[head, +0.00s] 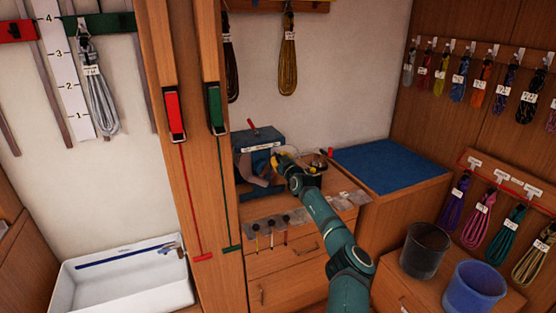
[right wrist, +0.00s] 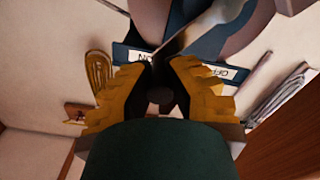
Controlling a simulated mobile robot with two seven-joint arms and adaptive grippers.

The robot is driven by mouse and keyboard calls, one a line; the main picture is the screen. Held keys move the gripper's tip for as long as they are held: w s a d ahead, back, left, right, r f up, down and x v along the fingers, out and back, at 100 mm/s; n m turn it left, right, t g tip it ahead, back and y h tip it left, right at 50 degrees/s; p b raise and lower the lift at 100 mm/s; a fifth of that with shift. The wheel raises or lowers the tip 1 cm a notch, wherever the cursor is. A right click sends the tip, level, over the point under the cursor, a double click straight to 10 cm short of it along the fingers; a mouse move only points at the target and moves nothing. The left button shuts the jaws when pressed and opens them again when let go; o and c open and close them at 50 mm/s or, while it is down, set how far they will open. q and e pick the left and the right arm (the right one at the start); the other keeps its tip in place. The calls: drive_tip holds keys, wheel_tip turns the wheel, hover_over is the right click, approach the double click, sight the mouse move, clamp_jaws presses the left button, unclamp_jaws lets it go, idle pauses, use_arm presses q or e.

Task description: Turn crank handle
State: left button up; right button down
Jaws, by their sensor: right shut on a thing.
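A blue bench device (head: 255,141) with a white label stands on the wooden cabinet top in the middle of the head view. My right gripper (head: 279,160), with yellow fingers, is at the device's right front. In the right wrist view my right gripper (right wrist: 160,92) is closed around the dark crank handle (right wrist: 160,97). A pale metal crank arm (right wrist: 207,25) runs up and right from near the fingertips. In the head view the fingers and wrist hide most of the handle. My left gripper is not in view.
A blue mat (head: 390,165) lies to the right. Two buckets, black (head: 424,250) and blue (head: 474,288), stand at the lower right. A white sink (head: 125,288) is at lower left. Coiled lines hang on the walls. A wooden post (head: 180,130) stands left of the device.

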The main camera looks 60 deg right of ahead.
drive_tip(key=shift+r, duration=0.15)
drive_tip(key=c, duration=0.9)
unclamp_jaws()
drive_tip(key=shift+s+f, duration=0.1)
drive_tip(key=shift+f, duration=0.1)
drive_tip(key=shift+s+a, duration=0.2)
drive_tip(key=shift+s, duration=0.1)
drive_tip(key=v, duration=1.1)
drive_tip(key=shift+s, duration=0.1)
